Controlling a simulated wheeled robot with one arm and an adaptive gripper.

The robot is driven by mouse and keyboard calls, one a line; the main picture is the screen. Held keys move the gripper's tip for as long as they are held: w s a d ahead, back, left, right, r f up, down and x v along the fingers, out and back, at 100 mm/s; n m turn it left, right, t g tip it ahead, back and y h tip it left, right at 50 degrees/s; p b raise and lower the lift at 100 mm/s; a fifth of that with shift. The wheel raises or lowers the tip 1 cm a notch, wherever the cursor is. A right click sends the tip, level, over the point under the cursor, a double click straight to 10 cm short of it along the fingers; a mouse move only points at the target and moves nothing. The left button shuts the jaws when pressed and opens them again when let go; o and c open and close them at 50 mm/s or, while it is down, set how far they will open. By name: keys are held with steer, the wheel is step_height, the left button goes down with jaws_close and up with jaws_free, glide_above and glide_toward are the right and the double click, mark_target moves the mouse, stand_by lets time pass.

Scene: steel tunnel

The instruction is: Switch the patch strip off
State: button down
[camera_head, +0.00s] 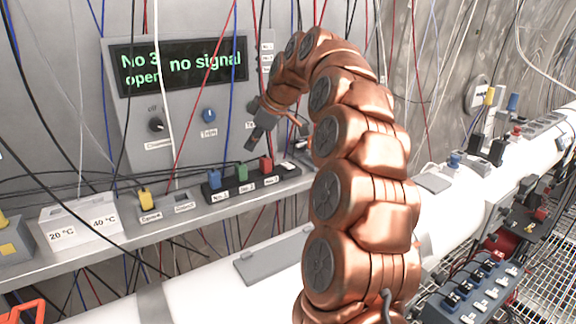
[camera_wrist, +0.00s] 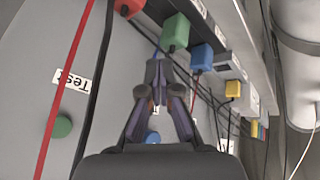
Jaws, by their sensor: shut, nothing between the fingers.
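The patch strip (camera_head: 286,177) is a dark bar on the shelf below the grey panel. A blue plug (camera_head: 214,179), a green plug (camera_head: 241,172) and a red plug (camera_head: 266,164) stand in it above numbered labels. A small light-and-dark part that looks like a switch (camera_head: 288,166) sits at its right end; its position is too small to tell. My gripper (camera_head: 256,140) is shut and empty, above the strip near the green and red plugs. The wrist view shows the closed fingertips (camera_wrist: 155,68) beside the green plug (camera_wrist: 175,31) and blue plug (camera_wrist: 202,58); contact cannot be told.
A yellow plug (camera_head: 146,199) stands left of the strip. Loose coloured cables hang in front of the panel and around my arm.

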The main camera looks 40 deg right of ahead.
steer(key=r+n+t+h, duration=0.1)
steer(key=r, duration=0.1)
glide_above(288, 165)
steer(key=w, duration=0.2)
steer(key=shift+s+f, duration=0.2)
steer(key=shift+s, duration=0.05)
steer(key=shift+f, duration=0.15)
steer(key=f+b, duration=0.1)
steer(key=f, duration=0.1)
steer(key=f+b, duration=0.2)
steer(key=f, duration=0.1)
steer(key=s+f+b, duration=0.1)
steer(key=f, duration=0.1)
steer(key=shift+f+b, duration=0.3)
steer(key=shift+b, duration=0.1)
steer(key=shift+s+f+b, duration=0.1)
steer(key=shift+f+b, duration=0.25)
steer(key=shift+f, duration=0.05)
steer(key=shift+f, duration=0.1)
stand_by(0.5)
steer(key=shift+f+b, duration=0.35)
steer(key=shift+b, duration=0.2)
